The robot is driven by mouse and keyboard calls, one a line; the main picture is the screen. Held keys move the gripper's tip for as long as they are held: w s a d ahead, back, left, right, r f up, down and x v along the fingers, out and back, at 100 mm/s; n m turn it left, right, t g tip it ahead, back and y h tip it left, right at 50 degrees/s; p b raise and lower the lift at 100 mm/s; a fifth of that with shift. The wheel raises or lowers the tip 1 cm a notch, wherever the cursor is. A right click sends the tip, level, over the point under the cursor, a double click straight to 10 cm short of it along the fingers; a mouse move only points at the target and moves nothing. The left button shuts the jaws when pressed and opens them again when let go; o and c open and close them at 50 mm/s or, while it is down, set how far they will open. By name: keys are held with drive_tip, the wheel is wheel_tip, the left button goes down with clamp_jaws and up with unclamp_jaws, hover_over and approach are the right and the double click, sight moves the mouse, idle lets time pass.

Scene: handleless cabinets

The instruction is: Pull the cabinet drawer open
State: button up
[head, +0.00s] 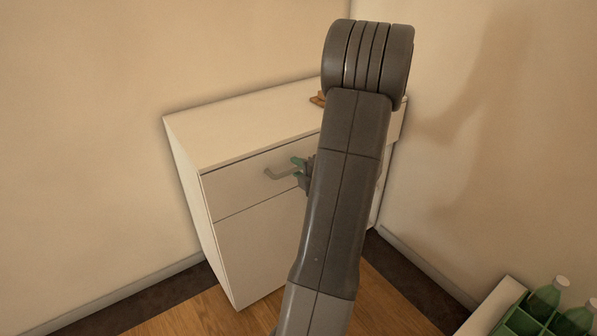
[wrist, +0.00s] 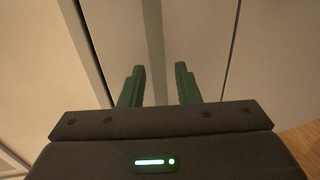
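A white cabinet (head: 245,250) stands in the room corner, with a drawer front (head: 235,190) at its top left. A pale bent handle (head: 280,174) sticks out from that front. The drawer front looks flush with the cabinet, with a thin seam below it. My gripper (head: 298,171) is at the handle's right end, its green fingertips above and below the bar. In the wrist view the fingers (wrist: 160,84) are apart, with a pale strip running between them; I cannot tell whether they touch it. My arm hides the cabinet's right part.
A small brown object (head: 318,99) lies on the cabinet top, partly behind my arm. A green crate with bottles (head: 548,296) stands at the lower right. Walls close in behind the cabinet on both sides. Wooden floor (head: 185,313) is clear in front.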

drive_tip(key=shift+w+a, duration=0.1)
clamp_jaws()
drive_tip(key=f+p+v, duration=0.2)
drive_tip(key=p+v, duration=0.2)
drive_tip(key=v, duration=0.7)
drive_tip(key=s+f+p+v, duration=0.1)
drive_tip(key=p+v, duration=0.3)
drive_tip(key=v, duration=0.7)
drive_tip(key=shift+s+d+f, duration=0.25)
drive_tip(key=shift+d+f, duration=0.25)
drive_tip(key=shift+f, duration=0.35)
unclamp_jaws()
